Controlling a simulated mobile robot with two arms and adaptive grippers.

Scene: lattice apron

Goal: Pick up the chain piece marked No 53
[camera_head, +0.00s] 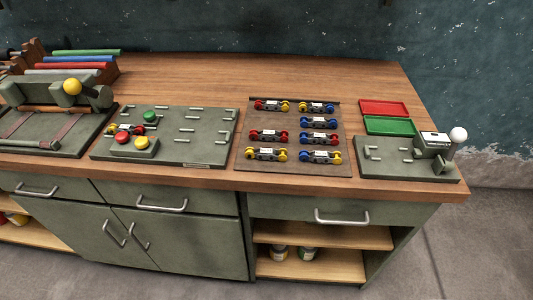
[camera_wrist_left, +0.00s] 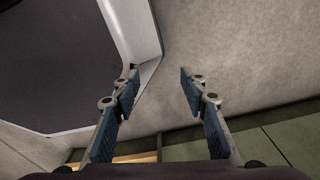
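Several chain pieces lie in two columns on a brown board (camera_head: 291,164) on the workbench in the head view. Each has a dark body with coloured ends and a white label. The right column holds several more, including a yellow-and-blue piece (camera_head: 320,156). The label numbers are too small to read, so I cannot tell which is No 53. My left gripper (camera_wrist_left: 158,82) is open and empty in the left wrist view, away from the pieces. My right gripper is not in view.
A green-grey plate (camera_head: 213,125) with slots and coloured buttons lies left of the board. Red (camera_head: 384,108) and green (camera_head: 390,126) trays and a plate with a white ball (camera_head: 458,134) stand right. Drawers and shelves are below the wooden top (camera_head: 200,75).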

